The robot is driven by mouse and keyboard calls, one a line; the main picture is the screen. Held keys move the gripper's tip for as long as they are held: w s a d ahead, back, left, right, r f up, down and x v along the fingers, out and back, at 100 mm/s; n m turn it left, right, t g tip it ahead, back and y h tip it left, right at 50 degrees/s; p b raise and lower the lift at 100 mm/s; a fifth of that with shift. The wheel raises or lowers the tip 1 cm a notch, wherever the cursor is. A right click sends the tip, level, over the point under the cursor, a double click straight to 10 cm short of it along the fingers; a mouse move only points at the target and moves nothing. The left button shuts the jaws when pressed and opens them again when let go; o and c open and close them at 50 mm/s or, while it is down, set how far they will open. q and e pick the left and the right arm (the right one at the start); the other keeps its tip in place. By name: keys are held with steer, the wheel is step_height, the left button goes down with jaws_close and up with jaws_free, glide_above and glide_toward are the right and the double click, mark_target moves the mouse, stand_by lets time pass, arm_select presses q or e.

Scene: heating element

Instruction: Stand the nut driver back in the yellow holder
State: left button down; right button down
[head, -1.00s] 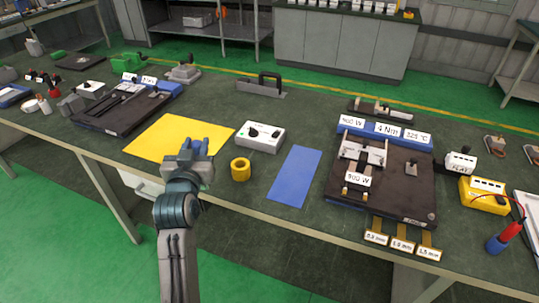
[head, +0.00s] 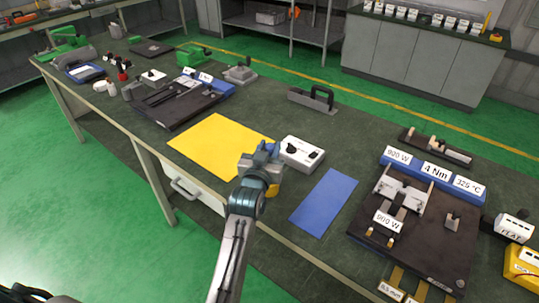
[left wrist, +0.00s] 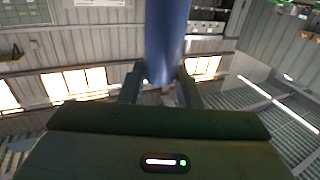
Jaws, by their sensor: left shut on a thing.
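My left gripper (head: 262,158) is shut on the nut driver, whose blue handle (left wrist: 166,40) rises between the fingers in the left wrist view. In the head view only a small blue part of it shows at the gripper, and its lower end is hidden. The yellow holder (head: 273,190) stands on the bench near the front edge, mostly covered by my gripper and wrist. I cannot tell the height of the driver over the holder or whether they touch. My right gripper is not in view.
A yellow mat (head: 215,142) lies left of the gripper, and a white control box (head: 301,154) stands close to its right. A blue mat (head: 324,201) lies further right, beside a dark fixture plate (head: 420,235).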

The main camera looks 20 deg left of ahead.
arm_select(q)
steer(key=shift+a+f, duration=0.1)
steer(key=shift+f, duration=1.1)
steer(key=c, duration=1.5)
jaws_free()
steer(key=shift+f, duration=0.2)
steer(key=o, duration=0.4)
steer(key=shift+o, duration=0.2)
steer(key=shift+r, duration=0.15)
